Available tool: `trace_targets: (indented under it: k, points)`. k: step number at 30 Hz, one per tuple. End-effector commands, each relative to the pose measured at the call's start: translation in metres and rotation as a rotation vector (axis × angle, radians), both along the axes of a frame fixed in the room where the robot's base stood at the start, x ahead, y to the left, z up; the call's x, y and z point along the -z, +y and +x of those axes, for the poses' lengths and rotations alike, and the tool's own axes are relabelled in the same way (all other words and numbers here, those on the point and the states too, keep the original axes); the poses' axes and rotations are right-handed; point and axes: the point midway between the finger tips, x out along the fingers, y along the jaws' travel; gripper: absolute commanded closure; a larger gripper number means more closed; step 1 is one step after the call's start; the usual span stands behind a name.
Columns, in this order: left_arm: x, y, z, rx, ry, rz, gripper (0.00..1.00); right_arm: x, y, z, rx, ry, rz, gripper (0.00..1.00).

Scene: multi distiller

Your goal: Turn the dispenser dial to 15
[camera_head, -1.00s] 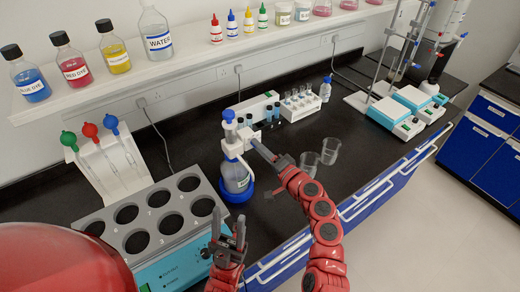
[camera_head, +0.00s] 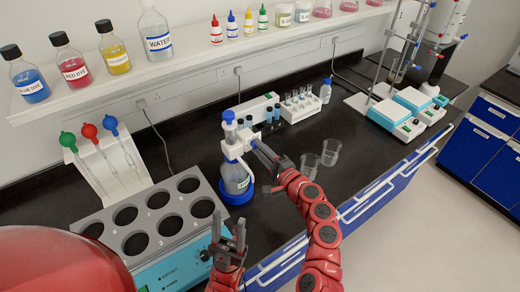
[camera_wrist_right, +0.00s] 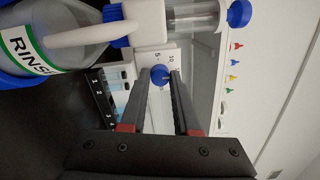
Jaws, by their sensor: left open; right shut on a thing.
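The dispenser (camera_head: 235,180) is a clear bottle with a white pump head and a blue cap, upright in a blue base on the black bench. In the right wrist view its bottle (camera_wrist_right: 50,45) carries a label reading "RINSE". Its blue dial (camera_wrist_right: 160,76) sits on a white plate with the marks 5 and 10 legible nearby; the dial's exact setting is not clear. My right gripper (camera_head: 258,147) is shut on the dial, one finger on each side. My left gripper (camera_head: 229,238) is open and empty, in front of the dispenser and near the heating block.
A block with round wells (camera_head: 150,215) stands at left, beside a pipette stand (camera_head: 108,165). Two clear beakers (camera_head: 320,160) stand right of my right gripper. A tube rack (camera_head: 301,104) is behind. A bottle shelf (camera_head: 190,62) runs above.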

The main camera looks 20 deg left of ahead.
Motion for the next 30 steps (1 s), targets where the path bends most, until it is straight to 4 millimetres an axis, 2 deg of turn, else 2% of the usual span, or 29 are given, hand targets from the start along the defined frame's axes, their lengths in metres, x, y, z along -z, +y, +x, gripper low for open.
trace_targets:
  k: [9,10,14,25,30]
  points:
    - [0.0,0.0,0.0,0.0,0.0,0.0,0.5,0.002,0.0,0.0,0.0,0.002,-0.003,1.0]
    - [0.0,0.0,0.0,0.0,0.0,0.0,0.5,0.002,0.0,0.0,0.0,0.002,-0.003,0.65]
    - [0.0,0.0,0.0,0.0,0.0,0.0,0.5,0.001,0.0,0.0,0.001,0.001,-0.002,0.41]
    - [0.001,0.0,0.0,0.0,0.0,0.0,0.5,0.001,-0.002,-0.001,0.001,0.0,0.001,0.4]
    - [0.004,0.0,0.0,0.0,0.0,0.0,0.5,0.002,-0.014,-0.01,0.003,-0.001,0.004,0.4]
